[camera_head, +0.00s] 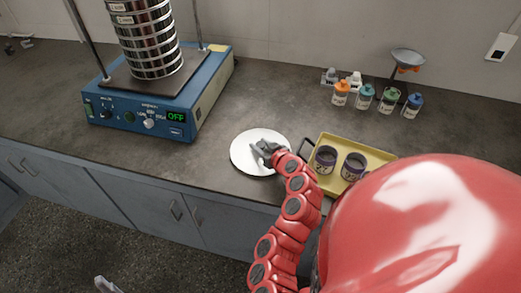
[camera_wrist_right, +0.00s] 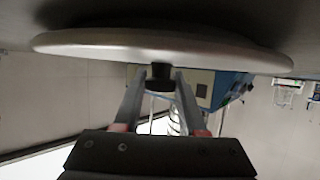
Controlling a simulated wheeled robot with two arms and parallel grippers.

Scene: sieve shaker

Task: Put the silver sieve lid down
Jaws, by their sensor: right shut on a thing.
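The silver sieve lid (camera_head: 243,152) shows as a pale round disc over the counter's front part, between the blue shaker and the yellow tray. My right gripper (camera_head: 265,148) is above it. In the right wrist view, its two fingers (camera_wrist_right: 160,85) are shut on the lid's black knob (camera_wrist_right: 160,72), and the lid (camera_wrist_right: 110,42) is seen edge-on. A dark shadow lies close along the lid, very near the counter; I cannot tell whether it touches. A small grey tip, seemingly of my left gripper (camera_head: 106,285), shows at the bottom left, mostly cut off.
The blue sieve shaker (camera_head: 150,118) carries a sieve stack (camera_head: 148,38). A yellow tray (camera_head: 331,141) with two dark cups (camera_head: 354,166) is close on the lid's right. The counter (camera_head: 270,85) behind the lid is clear.

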